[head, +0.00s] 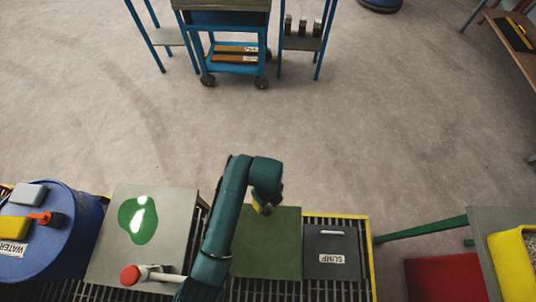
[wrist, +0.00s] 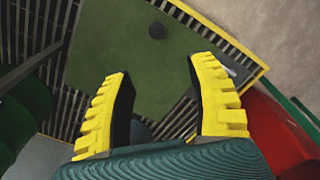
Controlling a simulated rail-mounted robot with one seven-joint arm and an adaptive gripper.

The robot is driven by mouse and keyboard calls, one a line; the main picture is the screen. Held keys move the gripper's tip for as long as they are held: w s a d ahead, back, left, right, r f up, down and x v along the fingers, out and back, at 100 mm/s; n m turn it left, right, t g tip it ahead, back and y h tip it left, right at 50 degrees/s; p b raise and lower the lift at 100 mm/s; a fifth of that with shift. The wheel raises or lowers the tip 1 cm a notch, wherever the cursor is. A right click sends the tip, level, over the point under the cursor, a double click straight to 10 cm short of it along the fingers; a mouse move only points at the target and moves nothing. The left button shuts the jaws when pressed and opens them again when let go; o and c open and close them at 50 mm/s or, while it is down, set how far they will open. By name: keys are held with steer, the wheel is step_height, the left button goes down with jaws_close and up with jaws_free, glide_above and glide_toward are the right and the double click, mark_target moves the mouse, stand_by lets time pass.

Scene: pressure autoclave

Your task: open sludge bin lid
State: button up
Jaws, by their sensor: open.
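No label reading sludge is legible, so I cannot tell for sure which thing is the sludge bin. A red box-like thing (head: 445,277) with a flat top is at the lower right of the head view, cut off by the frame edge. A red surface (wrist: 272,125) also shows at the right of the wrist view. My gripper (head: 262,209) is over the green square plate (head: 270,250), to the left of the red box. In the wrist view my gripper (wrist: 160,70) is open, with nothing between its yellow fingers.
A dark plate marked SUMP (head: 332,265) with a handle lies beside the green plate on yellow-edged grating. A yellow tray (head: 513,263) is on a table at right. A blue WATER drum (head: 62,240) stands left.

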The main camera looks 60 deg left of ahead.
mark_target(266, 210)
steer(key=f+b, duration=0.2)
steer(key=f, duration=0.3)
steer(key=f+b, duration=0.1)
steer(key=f, duration=0.4)
steer(key=f+b, duration=0.2)
steer(key=f, duration=0.4)
steer(key=shift+s+a+b, duration=0.2)
steer(key=shift+s+b, duration=0.05)
steer(key=shift+b, duration=0.1)
steer(key=shift+r, duration=0.1)
jaws_close()
